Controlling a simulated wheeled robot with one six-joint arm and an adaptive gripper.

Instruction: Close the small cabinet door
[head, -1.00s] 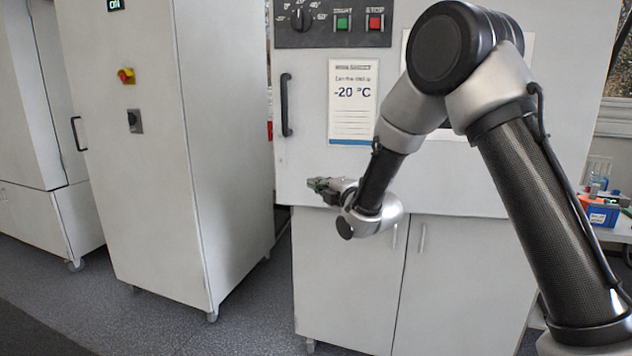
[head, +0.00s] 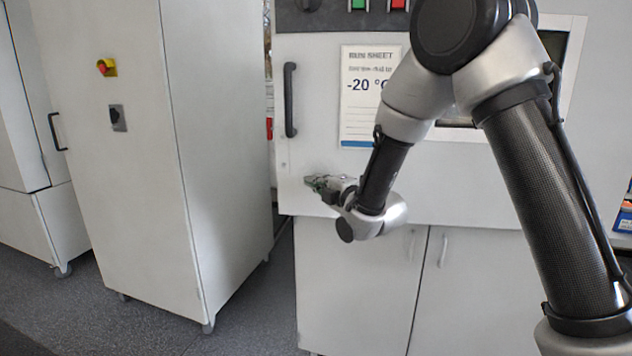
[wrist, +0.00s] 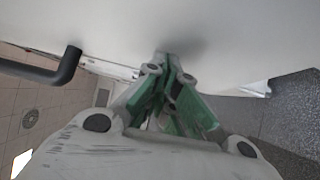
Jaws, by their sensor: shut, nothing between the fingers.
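The cabinet door (head: 310,150) is a flat white panel with a black upright bar handle (head: 290,100) near its left edge. I cannot tell for sure whether it stands slightly ajar. My gripper (head: 308,182) is shut and empty, in front of the door's lower left part, below the handle. In the wrist view, my green and grey fingers (wrist: 165,62) are together, with their tips at or very near the white door surface (wrist: 215,25); contact is unclear. The handle (wrist: 68,65) shows at the left there.
Two lower white doors (head: 350,285) sit under the panel. A tall white cabinet (head: 130,150) on wheels stands to the left, with a narrow floor gap between. A printed sheet (head: 358,105) is on the door. Grey floor (head: 250,330) is clear at front left.

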